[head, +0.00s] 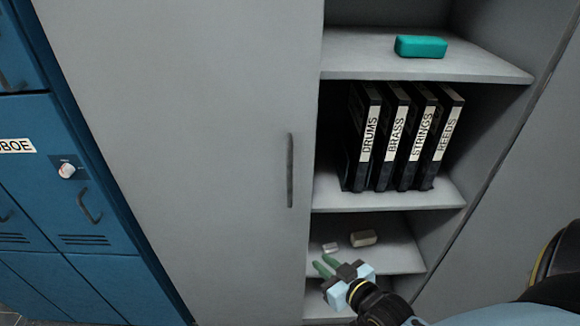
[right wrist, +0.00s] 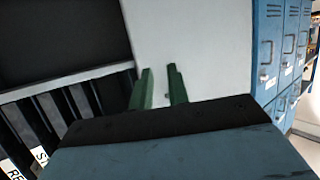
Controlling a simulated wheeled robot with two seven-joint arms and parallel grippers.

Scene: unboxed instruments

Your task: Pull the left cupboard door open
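The left cupboard door (head: 200,130) is a tall grey panel and stands shut. Its handle (head: 290,170) is a dark vertical bar near the door's right edge. My right gripper (head: 324,266) has green fingers and is below and to the right of the handle, in front of the lower shelves. In the right wrist view my right gripper (right wrist: 161,88) shows its two fingers apart with nothing between them, and the pale door (right wrist: 195,45) lies beyond them. I cannot make out the handle clearly there. My left gripper is not in view.
The cupboard's right half is open. Several black binders (head: 398,140) stand on the middle shelf (head: 385,200). A teal case (head: 420,46) lies on the shelf above, and a small beige block (head: 363,238) lies below. Blue lockers (head: 60,200) stand at the left.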

